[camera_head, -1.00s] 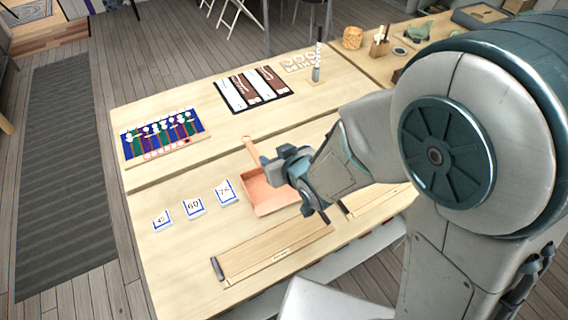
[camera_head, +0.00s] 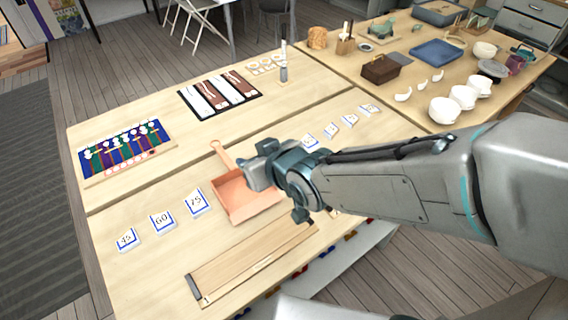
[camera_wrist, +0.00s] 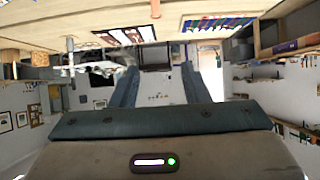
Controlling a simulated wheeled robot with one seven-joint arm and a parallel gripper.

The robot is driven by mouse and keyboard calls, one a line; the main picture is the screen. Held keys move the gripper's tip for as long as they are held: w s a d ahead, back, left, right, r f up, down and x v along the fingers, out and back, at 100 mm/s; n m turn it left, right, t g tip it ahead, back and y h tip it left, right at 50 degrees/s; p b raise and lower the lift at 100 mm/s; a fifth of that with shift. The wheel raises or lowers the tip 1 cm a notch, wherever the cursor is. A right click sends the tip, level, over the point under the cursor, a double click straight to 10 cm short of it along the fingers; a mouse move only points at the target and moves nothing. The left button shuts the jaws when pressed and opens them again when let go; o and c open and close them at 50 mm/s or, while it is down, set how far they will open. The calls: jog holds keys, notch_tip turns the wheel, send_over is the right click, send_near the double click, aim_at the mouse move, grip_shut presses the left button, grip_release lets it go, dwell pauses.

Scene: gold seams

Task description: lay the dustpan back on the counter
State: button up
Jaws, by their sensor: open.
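The orange dustpan (camera_head: 238,196) lies on the wooden counter (camera_head: 150,275), its pan towards the front and its handle (camera_head: 220,153) pointing to the back left. My gripper (camera_head: 262,172) reaches in from the right and covers the pan's right part in the head view. The height gap between them is hard to judge. In the wrist view, my gripper's two fingers (camera_wrist: 160,75) stand apart with nothing between them. A small orange piece, probably the dustpan handle (camera_wrist: 155,9), shows at the top edge there.
Number cards (camera_head: 163,220) stand left of the dustpan, and a long wooden board (camera_head: 250,262) lies in front. A blue game board (camera_head: 125,150) and a black-framed tray (camera_head: 187,109) lie farther back. White bowls (camera_head: 444,110) stand on the right-hand table.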

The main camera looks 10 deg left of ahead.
jog(key=d+m+g+h, duration=0.2)
jog(key=d+m+h, duration=0.5)
jog(key=d, duration=1.7)
jog(key=shift+w+d+f, duration=0.15)
jog(key=shift+w+f, duration=0.05)
jog(key=shift+f, duration=0.2)
jog(key=s+d+m+g+h, duration=0.1)
jog(key=s+d, duration=0.1)
jog(key=d, duration=0.1)
jog(key=s+d+m+g, duration=0.1)
jog(key=s+d, duration=0.2)
jog(key=shift+s+r+m+h, duration=0.2)
jog(key=shift+s+m+h, duration=0.05)
jog(key=shift+m+h, duration=0.15)
jog(key=shift+c, duration=0.3)
jog(key=shift+s+d+g, duration=0.25)
jog(key=shift+s+g, duration=0.05)
jog(key=shift+c, duration=1.1)
jog(key=shift+a, duration=0.1)
